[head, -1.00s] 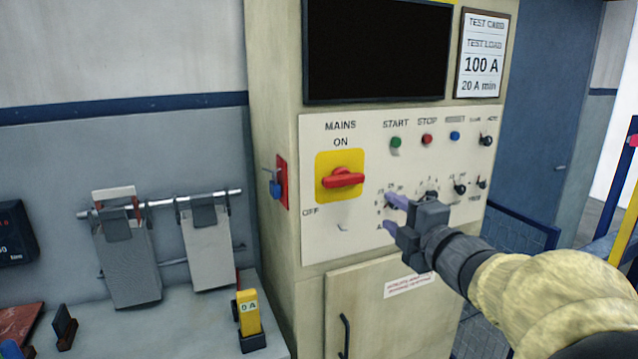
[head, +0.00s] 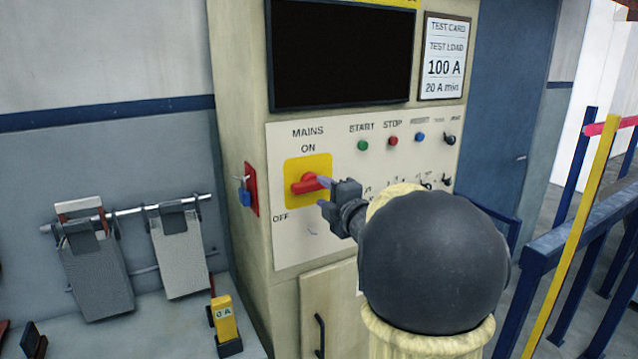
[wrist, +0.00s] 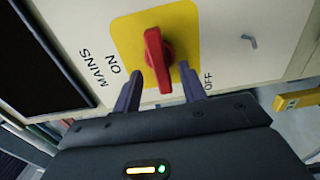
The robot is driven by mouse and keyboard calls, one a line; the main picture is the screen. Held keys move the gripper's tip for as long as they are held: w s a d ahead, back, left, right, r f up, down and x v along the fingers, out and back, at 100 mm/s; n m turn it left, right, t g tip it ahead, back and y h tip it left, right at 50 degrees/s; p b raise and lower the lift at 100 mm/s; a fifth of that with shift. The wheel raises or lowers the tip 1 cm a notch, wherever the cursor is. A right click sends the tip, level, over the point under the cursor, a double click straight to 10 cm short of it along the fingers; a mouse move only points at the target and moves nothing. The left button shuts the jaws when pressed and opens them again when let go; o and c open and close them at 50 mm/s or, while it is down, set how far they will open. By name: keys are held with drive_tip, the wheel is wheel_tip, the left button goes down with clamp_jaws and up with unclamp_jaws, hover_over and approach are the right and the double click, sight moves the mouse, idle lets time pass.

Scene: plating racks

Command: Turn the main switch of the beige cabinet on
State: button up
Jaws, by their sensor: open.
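The beige cabinet (head: 240,110) carries a cream panel with the main switch, a red handle (head: 305,185) on a yellow plate (head: 322,164) marked MAINS. ON is printed above the plate and OFF at its lower left. The handle lies roughly horizontal in the head view. My gripper (head: 322,193) is open at the handle's right side. In the wrist view the open fingers of my gripper (wrist: 161,75) stand on either side of the red handle's near end (wrist: 165,84).
A dark screen (head: 342,55) and a test card (head: 443,57) sit above. Start (head: 362,145) and stop (head: 393,140) buttons are to the right. A blue padlock (head: 244,196) hangs on the cabinet's left side. Blue railings (head: 560,240) stand at the right.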

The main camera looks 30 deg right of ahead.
sight(317, 187)
drive_tip(key=shift+w+a+r+p, duration=0.15)
drive_tip(key=shift+w+p, duration=0.25)
drive_tip(key=shift+w, duration=1.4)
clamp_jaws()
